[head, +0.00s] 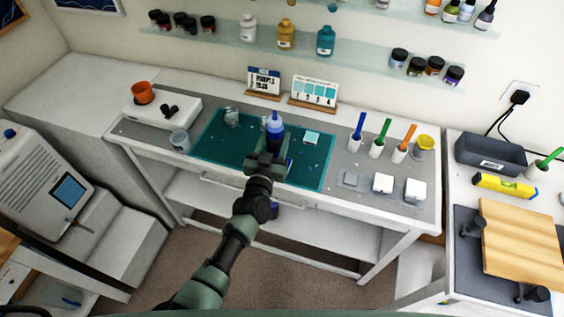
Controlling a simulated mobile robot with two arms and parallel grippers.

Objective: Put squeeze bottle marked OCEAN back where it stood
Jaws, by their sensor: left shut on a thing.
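A blue squeeze bottle (274,128) with a pointed nozzle stands upright over the green cutting mat (215,143) on the workbench. My left gripper (267,160) is shut on it from the near side and hides its lower part. I cannot read any marking on it, and I cannot tell whether its base touches the mat. My right gripper is not in view.
A clear cup (232,118) and a small pale teal square (311,137) are on the mat. White holders with blue, green (379,141) and orange sticks stand to the right, near a yellow cup (423,143). Bottles (286,36) stand on the wall shelf.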

